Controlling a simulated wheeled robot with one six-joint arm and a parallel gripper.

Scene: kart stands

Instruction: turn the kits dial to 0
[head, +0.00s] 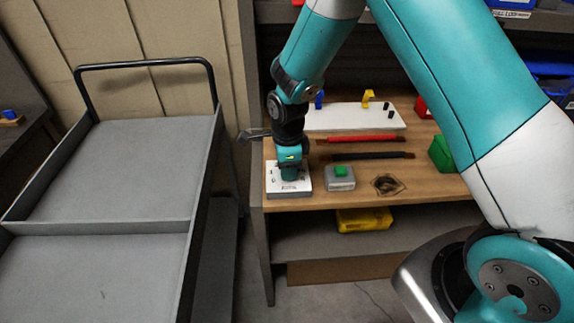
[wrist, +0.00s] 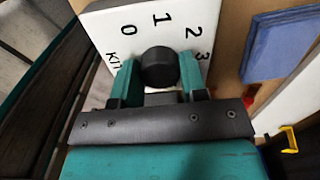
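The kits dial is a round black knob (wrist: 159,66) on a white plate (wrist: 104,22) marked 0, 1, 2 and 3, with part of a KITS label at the left. In the head view the plate (head: 290,192) sits at the front left of the wooden bench, and my gripper hides the knob. My gripper (wrist: 160,78) points down over the plate, one teal finger on each side of the knob, close against it. It looks shut on the knob. I cannot make out a pointer mark, so the dial's setting is unclear. My gripper also shows in the head view (head: 289,172).
A grey box with a green button (head: 341,171) stands just right of the plate. Red (head: 360,139) and black (head: 372,155) bars lie behind, before a white board (head: 350,117) with hooks. A green block (head: 441,154) is farther right. A grey cart (head: 120,175) stands left.

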